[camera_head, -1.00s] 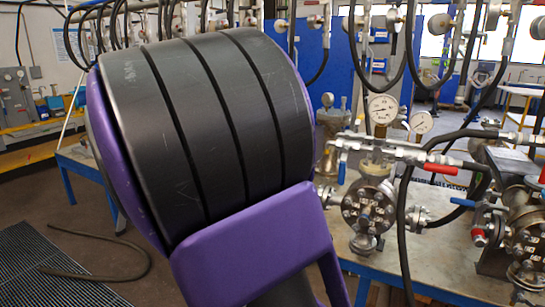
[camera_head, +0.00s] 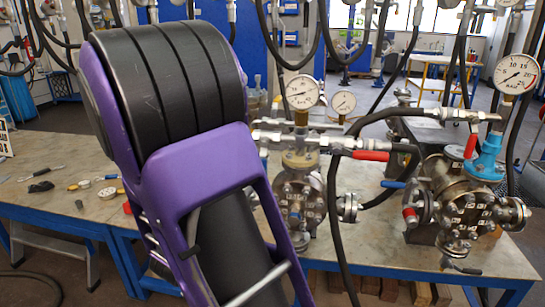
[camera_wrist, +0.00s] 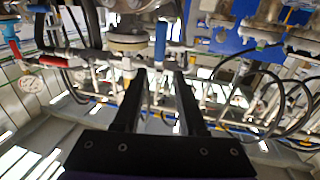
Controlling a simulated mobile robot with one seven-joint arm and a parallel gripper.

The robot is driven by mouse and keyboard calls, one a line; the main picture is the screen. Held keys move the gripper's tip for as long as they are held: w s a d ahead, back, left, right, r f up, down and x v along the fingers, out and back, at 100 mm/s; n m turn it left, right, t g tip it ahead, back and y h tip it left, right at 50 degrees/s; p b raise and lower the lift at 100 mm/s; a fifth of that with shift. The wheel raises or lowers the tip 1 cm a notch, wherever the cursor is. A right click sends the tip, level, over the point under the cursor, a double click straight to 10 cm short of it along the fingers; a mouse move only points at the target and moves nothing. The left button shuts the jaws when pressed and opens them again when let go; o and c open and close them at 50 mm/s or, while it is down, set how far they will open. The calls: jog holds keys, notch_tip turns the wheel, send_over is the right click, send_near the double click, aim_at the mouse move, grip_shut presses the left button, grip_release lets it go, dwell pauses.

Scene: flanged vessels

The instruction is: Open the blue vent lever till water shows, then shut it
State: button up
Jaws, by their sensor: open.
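The blue vent lever (camera_wrist: 160,45) shows in the wrist view, just beyond and in line with the gap between my fingertips. My gripper (camera_wrist: 161,72) is open and empty, with a finger on each side of that gap; whether it touches the lever I cannot tell. In the head view, a small part of a blue lever (camera_head: 263,158) shows at the left of the flanged vessel (camera_head: 300,195), beside my purple arm, which hides my gripper. No water can be made out.
A black hose (camera_head: 335,220) hangs in front of the vessel. A second vessel (camera_head: 465,210) with another blue lever (camera_head: 393,184) stands to the right. Loose parts lie on the bench at left.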

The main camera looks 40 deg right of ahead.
aim_at(263, 163)
jog(key=x, duration=1.7)
grip_shut()
dwell(0.9)
